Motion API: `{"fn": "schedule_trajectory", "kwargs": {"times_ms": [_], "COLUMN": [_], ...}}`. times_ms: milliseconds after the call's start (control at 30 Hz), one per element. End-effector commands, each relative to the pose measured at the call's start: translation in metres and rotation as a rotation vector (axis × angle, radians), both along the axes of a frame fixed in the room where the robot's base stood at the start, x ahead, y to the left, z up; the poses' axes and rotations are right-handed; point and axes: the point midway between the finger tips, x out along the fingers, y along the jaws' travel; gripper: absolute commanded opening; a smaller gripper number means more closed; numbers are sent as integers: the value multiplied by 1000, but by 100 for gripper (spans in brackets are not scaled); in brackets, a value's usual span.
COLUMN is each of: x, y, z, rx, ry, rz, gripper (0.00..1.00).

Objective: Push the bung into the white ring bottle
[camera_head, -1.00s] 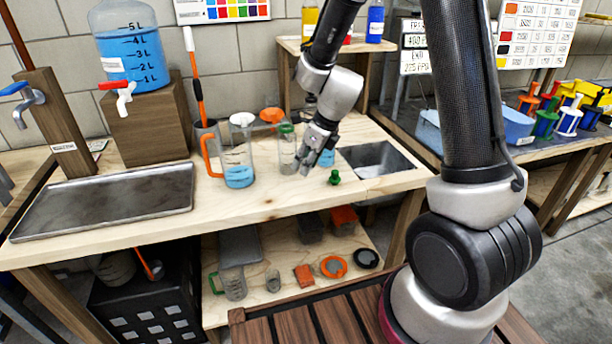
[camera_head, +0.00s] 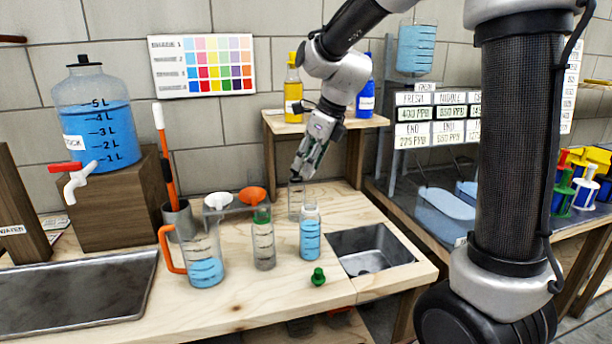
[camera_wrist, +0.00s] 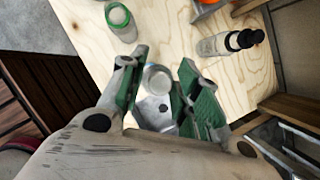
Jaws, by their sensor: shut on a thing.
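The white ring bottle (camera_head: 310,238), clear with blue liquid, stands upright on the wooden bench. My gripper (camera_head: 302,172) is above it, apart from it, with its fingers pointing down. In the wrist view my gripper (camera_wrist: 157,100) has green finger pads closed around a pale grey piece (camera_wrist: 155,112), which looks like the bung; its outline is partly hidden by the fingers. A round, pale bottle top (camera_wrist: 157,78) shows just beyond it, between the fingertips. A separate green bung (camera_head: 318,277) lies on the bench in front of the white ring bottle.
The green ring bottle (camera_head: 263,242) stands left of the white ring bottle, and a jug with an orange handle (camera_head: 205,258) is further left. A sink (camera_head: 368,250) is to the right. A black-capped bottle (camera_wrist: 228,43) shows in the wrist view. The front of the bench is mostly clear.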

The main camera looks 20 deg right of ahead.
Motion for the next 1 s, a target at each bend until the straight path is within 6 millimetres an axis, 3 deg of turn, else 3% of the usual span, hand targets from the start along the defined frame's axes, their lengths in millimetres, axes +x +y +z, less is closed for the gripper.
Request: {"fn": "schedule_trajectory", "kwargs": {"times_ms": [233, 700, 1000], "x": [-9, -9, -9], "y": [-2, -2, -2], "z": [-8, -45, -51], "rx": [0, 0, 0], "ry": [2, 1, 0], "rz": [-25, -26, -26], "gripper": [21, 21, 21]}}
